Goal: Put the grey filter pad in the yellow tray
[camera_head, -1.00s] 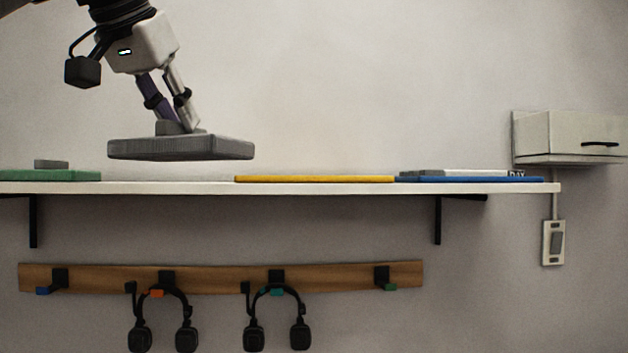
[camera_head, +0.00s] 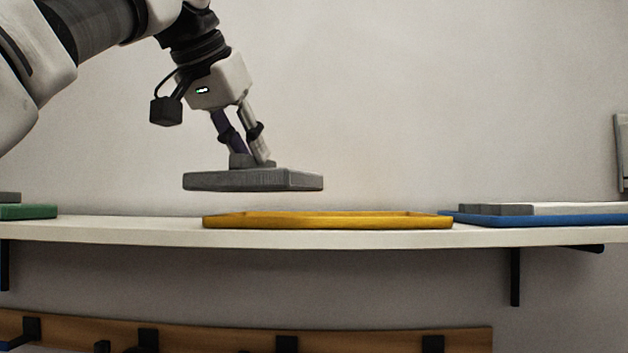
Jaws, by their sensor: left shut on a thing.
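The grey filter pad (camera_head: 252,181) is a flat slab with a small raised grip on top. My left gripper (camera_head: 250,160) is shut on that grip and holds the pad roughly level in the air. The pad hangs a little above the shelf, over the left part of the yellow tray (camera_head: 328,221) and past its left end. The tray is shallow, and no contents show above its rim. My right gripper is not in view.
The white shelf (camera_head: 130,231) carries a green tray (camera_head: 28,212) with a grey piece at far left and a blue tray (camera_head: 560,219) with grey and white pieces at right. A wooden hook rail (camera_head: 230,337) runs below.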

